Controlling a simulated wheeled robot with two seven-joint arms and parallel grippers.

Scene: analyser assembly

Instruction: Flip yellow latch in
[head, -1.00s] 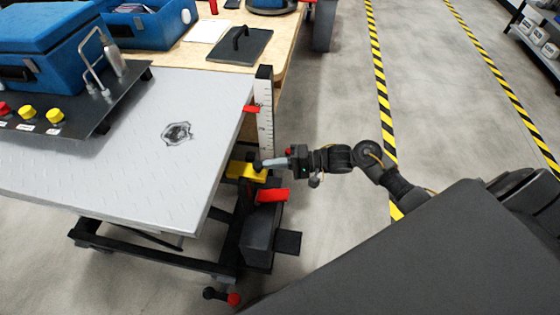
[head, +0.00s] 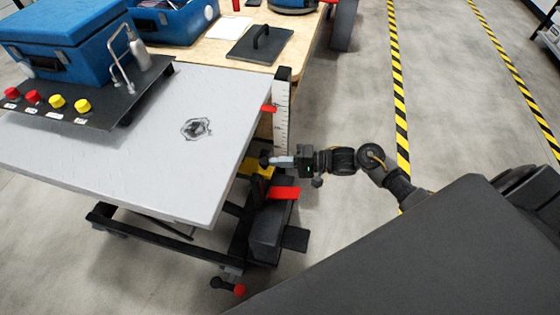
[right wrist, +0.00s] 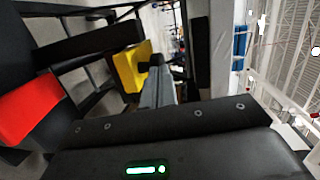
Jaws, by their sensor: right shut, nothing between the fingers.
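The yellow latch (head: 256,169) is at the right end of the lift table's frame, partly under the grey tabletop's edge. It also shows in the right wrist view as a yellow block (right wrist: 129,72). My right gripper (head: 266,161) comes in from the right and is shut and empty. Its fingertips (right wrist: 152,62) are right beside the yellow latch and overlap it in the head view; I cannot tell whether they touch. My left gripper is not in view.
A red latch (head: 285,193) sits just below the yellow one, and also shows in the right wrist view (right wrist: 28,105). A white scale post (head: 282,115) with a red pointer stands behind the gripper. The grey tabletop (head: 180,170) lies left. Open floor is to the right.

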